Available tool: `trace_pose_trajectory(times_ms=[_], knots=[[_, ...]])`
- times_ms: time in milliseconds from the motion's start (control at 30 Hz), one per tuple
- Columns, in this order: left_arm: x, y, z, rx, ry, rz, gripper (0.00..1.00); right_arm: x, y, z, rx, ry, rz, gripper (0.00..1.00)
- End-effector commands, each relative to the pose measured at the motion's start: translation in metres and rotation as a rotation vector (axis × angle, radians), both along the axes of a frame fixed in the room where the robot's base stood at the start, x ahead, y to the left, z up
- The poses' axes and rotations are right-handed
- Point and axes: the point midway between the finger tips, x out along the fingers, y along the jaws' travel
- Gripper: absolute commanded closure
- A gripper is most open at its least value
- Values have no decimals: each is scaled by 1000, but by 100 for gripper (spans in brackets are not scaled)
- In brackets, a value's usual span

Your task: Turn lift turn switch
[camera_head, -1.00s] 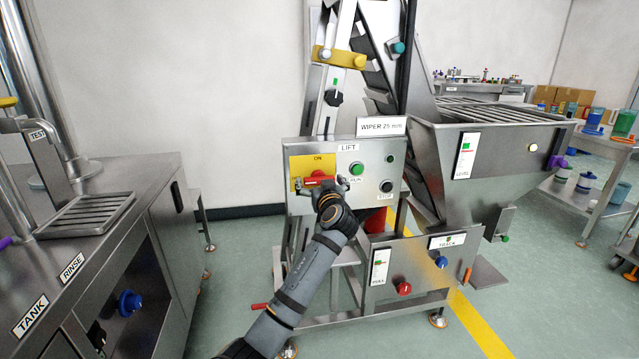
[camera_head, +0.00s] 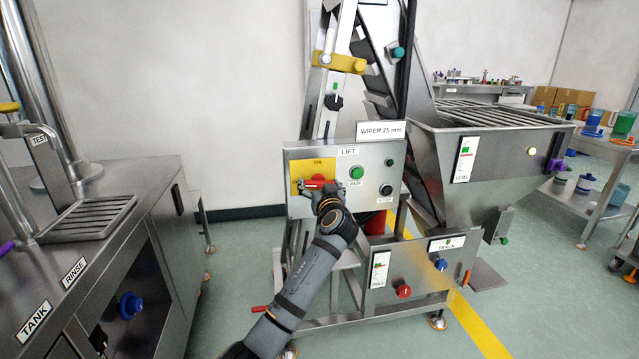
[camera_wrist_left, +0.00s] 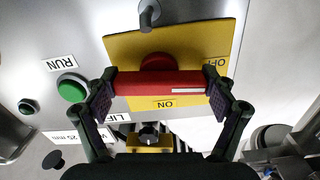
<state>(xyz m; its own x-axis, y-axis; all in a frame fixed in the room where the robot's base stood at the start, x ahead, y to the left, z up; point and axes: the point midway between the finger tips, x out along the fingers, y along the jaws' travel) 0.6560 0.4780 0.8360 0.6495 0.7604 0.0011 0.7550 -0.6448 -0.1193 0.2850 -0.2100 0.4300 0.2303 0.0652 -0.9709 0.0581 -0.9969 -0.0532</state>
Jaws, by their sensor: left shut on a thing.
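The lift turn switch is a red bar handle (camera_wrist_left: 170,82) on a yellow plate (camera_wrist_left: 180,45) marked ON and OFF. In the left wrist view the bar lies across the picture between my two fingers, one at each end. In the head view the yellow plate (camera_head: 300,171) is on the left of the steel LIFT panel (camera_head: 340,206), and the red handle is partly covered by my left gripper (camera_head: 322,190). My left gripper is shut on the red handle. My right gripper is in neither view.
A green RUN button (camera_head: 356,172) and a black STOP button (camera_head: 386,190) sit right of the switch. The steel hopper (camera_head: 490,150) stands to the right, and a steel bench (camera_head: 120,215) with a tray stands at the left.

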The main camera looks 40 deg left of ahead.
Motion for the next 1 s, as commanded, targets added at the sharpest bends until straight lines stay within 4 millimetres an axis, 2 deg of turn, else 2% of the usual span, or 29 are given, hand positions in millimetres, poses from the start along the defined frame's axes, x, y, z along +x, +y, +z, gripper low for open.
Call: trace_pose_trajectory(times_ms=[33, 333, 500, 633, 800, 1000], knots=[[0, 0, 3, 19, 26, 0, 47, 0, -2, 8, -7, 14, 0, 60], [0, 0, 3, 164, 199, 0, 47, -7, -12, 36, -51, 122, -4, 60], [0, 0, 2, 235, 280, 1, 47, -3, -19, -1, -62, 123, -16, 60], [0, 0, 1, 275, 328, 0, 47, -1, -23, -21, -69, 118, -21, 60], [0, 0, 0, 309, 366, 0, 47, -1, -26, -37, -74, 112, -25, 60], [0, 0, 0, 324, 382, 0, 47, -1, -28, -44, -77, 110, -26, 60]])
